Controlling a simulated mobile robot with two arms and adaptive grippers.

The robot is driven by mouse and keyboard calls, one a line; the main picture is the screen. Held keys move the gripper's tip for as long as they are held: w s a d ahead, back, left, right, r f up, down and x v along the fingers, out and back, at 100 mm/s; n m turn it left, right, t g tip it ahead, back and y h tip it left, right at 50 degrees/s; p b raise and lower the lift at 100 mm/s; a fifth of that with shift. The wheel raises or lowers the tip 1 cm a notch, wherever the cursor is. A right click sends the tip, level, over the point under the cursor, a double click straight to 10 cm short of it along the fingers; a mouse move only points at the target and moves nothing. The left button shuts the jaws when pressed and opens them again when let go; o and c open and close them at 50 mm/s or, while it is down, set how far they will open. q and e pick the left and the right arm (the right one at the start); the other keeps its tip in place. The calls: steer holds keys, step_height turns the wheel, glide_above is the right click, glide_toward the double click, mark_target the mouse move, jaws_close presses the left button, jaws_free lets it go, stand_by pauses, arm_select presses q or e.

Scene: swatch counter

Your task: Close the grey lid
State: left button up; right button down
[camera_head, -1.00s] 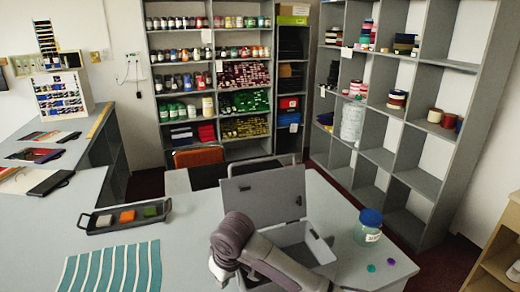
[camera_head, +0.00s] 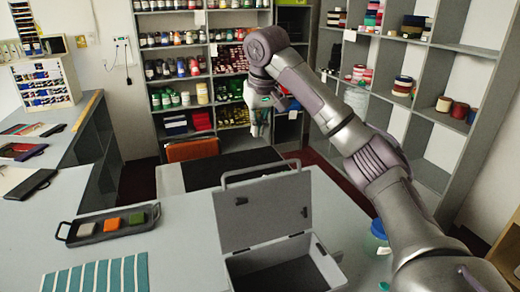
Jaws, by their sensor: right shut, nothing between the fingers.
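The grey lid (camera_head: 262,212) stands open and roughly upright at the back edge of the grey box (camera_head: 328,268), with a handle loop on its top edge. The box interior is open to view and looks empty. My right arm reaches in from the lower right. My right gripper (camera_head: 258,128) points down, shut and empty, above and beyond the lid in the picture, apart from it. My left gripper is not in view.
A blue-capped jar (camera_head: 378,229) stands right of the box, mostly hidden by my right arm. A tray (camera_head: 75,240) with coloured blocks and a striped teal sheet (camera_head: 95,277) lie left. Shelves (camera_head: 137,95) stand behind.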

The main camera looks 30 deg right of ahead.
arm_select(q)
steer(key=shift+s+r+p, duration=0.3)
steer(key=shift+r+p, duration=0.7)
steer(key=shift+p, duration=0.05)
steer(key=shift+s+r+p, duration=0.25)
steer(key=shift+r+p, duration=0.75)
arm_select(e)
step_height(320, 180, down, 8)
steer(key=s, duration=0.1)
steer(key=shift+s, duration=0.3)
